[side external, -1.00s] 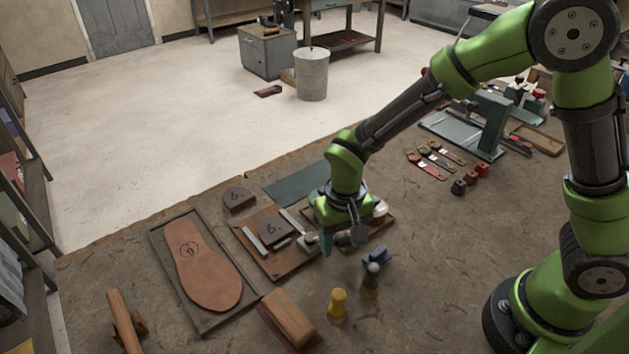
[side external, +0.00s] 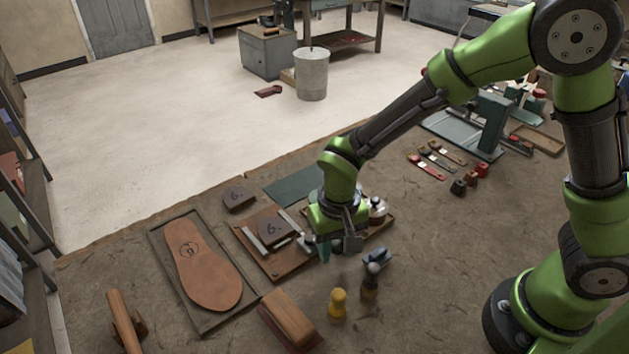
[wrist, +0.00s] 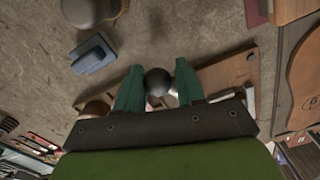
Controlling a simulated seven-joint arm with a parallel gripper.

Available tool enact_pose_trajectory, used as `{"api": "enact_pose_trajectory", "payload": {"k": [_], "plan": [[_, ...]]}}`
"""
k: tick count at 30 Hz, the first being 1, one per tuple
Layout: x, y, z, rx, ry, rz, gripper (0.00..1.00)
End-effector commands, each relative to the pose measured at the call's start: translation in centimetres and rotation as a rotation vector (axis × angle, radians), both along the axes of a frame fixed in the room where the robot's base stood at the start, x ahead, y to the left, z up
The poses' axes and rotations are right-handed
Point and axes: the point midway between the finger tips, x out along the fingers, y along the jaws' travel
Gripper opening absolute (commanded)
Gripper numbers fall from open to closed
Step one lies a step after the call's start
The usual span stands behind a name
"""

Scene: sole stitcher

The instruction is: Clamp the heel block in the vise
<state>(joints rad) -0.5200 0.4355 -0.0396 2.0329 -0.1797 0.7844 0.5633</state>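A dark brown heel block (side external: 283,235) marked 6 sits between the two pale metal jaws of the vise. The vise has a brown wooden base (side external: 282,268). I cannot tell whether both jaws touch the block. My gripper (side external: 324,250) is low at the vise's right end, beside its screw and handle. In the wrist view, a dark round knob (wrist: 158,82) lies between the two teal fingers of my gripper (wrist: 159,88). The fingers stand apart around the knob, but whether they press on it is unclear. My gripper hides part of the vise's right end.
A second dark block (side external: 238,199) lies behind the vise. A tan sole (side external: 203,265) lies in a tray on the left. A wooden-backed brush (side external: 288,318), a yellow knob-shaped tool (side external: 338,303) and a blue-topped item (side external: 377,257) stand in front. A green mat (side external: 296,184) lies behind.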

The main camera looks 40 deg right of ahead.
Motion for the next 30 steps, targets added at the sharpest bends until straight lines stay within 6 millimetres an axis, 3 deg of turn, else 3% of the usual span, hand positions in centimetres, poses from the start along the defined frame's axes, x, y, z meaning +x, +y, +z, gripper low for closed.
{"api": "enact_pose_trajectory", "payload": {"k": [11,30], "plan": [[0.0,0.4,0.0,0.003,-0.002,0.003,0.36],[-0.2,2.6,0.0,0.003,-0.002,0.003,0.36]]}}
